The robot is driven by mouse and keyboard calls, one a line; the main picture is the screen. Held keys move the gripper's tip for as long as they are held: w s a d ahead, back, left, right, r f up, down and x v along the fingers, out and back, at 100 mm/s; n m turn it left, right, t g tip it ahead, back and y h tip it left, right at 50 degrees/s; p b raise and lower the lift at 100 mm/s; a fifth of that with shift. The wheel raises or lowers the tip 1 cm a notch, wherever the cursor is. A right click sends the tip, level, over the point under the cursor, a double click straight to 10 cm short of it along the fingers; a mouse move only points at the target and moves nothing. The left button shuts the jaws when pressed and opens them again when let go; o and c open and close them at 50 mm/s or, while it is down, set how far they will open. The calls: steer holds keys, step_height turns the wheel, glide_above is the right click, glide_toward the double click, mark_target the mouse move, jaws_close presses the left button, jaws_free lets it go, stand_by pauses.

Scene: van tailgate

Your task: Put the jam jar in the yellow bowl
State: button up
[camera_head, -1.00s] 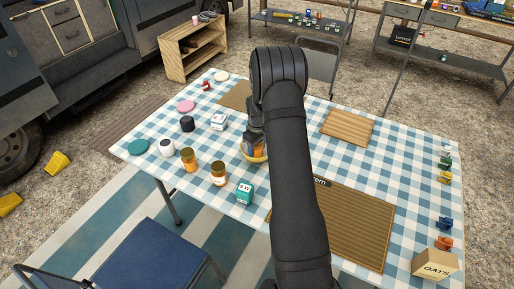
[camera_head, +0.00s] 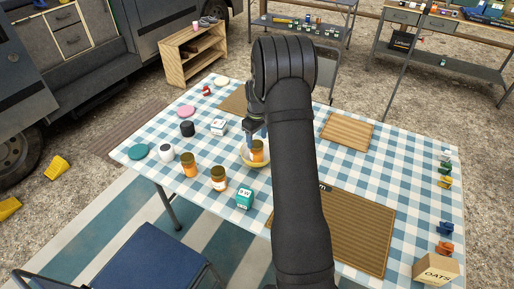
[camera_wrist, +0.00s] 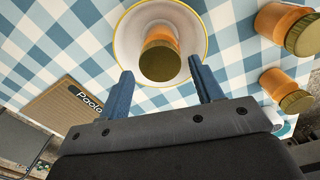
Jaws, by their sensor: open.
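The yellow bowl (camera_head: 244,154) stands on the checked tablecloth, partly hidden by my arm in the head view. An amber jar with an olive-brown lid (camera_head: 257,151) is in the bowl. In the wrist view this jar (camera_wrist: 160,57) is inside the rim of the bowl (camera_wrist: 124,38), with its lid toward the camera. My gripper (camera_wrist: 164,82) is open, its blue fingers apart and the jar beyond and between their tips. Two similar amber jars stand on the cloth to the left, one jar (camera_head: 190,165) and another jar (camera_head: 219,178).
A teal box (camera_head: 244,198), a white jar (camera_head: 166,152), a dark jar (camera_head: 187,129) and a white box (camera_head: 218,127) stand near the bowl. A large ribbed brown mat (camera_head: 355,235) lies at right. The cloth right of my arm has free room.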

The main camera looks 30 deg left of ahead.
mark_target(257, 144)
steer(key=shift+r, duration=1.9)
step_height(257, 144, down, 12)
steer(key=shift+f, duration=0.15)
steer(key=shift+r, duration=2)
